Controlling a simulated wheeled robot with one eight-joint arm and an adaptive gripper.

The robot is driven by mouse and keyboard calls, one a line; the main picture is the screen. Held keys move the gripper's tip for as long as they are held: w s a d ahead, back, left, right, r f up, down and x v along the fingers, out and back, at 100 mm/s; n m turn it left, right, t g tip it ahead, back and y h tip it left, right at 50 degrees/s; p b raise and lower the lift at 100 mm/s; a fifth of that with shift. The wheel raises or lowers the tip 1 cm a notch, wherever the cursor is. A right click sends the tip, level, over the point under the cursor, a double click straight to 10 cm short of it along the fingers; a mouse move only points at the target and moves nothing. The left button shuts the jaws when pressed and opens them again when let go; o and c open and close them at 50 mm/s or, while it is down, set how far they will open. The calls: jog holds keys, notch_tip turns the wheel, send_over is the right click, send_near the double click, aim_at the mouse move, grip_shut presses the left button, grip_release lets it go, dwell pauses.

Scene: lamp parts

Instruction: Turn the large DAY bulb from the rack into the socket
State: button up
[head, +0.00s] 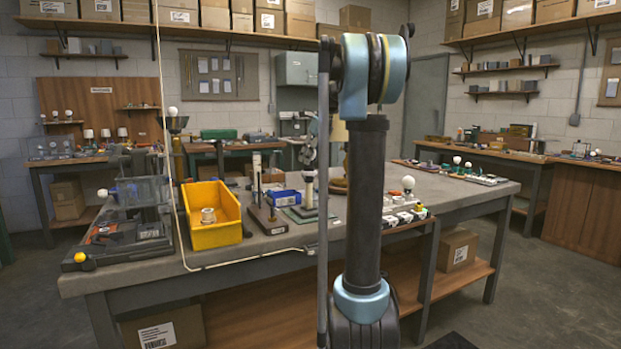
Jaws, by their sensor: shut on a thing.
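My arm rises in the middle of the head view and bends over at its top. My gripper is not visible; the arm hides the area behind it. A round white bulb (408,183) stands above a row of small white and coloured parts (405,216) at the table's front right edge. I cannot read any DAY label, so I cannot tell whether this is the large bulb or its rack. Left of my arm, a slim post (257,172) stands on a brown base, and a pale post (309,188) stands on a green base. I cannot tell which holds the socket.
A yellow bin (212,235) with a pale round part inside stands on the grey workbench (262,252). A blue box (283,197) lies behind the posts. A grey device (125,230) fills the left end. A thin cable runs along the front edge. Floor is clear at right.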

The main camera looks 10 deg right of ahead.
jog(key=shift+s+a+m+t, duration=0.1)
jog(key=shift+m+t, duration=0.3)
jog(key=shift+m, duration=0.5)
jog(key=o, duration=1)
jog(key=v, duration=1.1)
jog(key=s+a+f+n+h, duration=0.1)
jog(key=s+a+f+n, duration=0.1)
jog(key=s+f+n, duration=0.65)
jog(key=s+a+f+n+h, duration=0.1)
jog(key=s+f+n, duration=0.65)
jog(key=s, duration=0.65)
jog(key=s+f+n, duration=0.3)
jog(key=s+f, duration=0.3)
jog(key=f, duration=0.2)
jog(key=s+f+n+h, duration=0.1)
jog(key=s+f+n, duration=0.3)
jog(key=s+f, duration=0.2)
jog(key=s+f+n+g, duration=0.1)
jog(key=s+f+n, duration=0.2)
jog(key=s+f, duration=0.3)
jog(key=shift+s+d+f+n+h, duration=0.1)
jog(key=shift+d+f+n+h, duration=0.05)
jog(key=shift+f, duration=1.15)
jog(key=shift+s+d+f+n+h, duration=0.1)
jog(key=shift+f+n+h, duration=0.05)
jog(key=shift+f, duration=1.15)
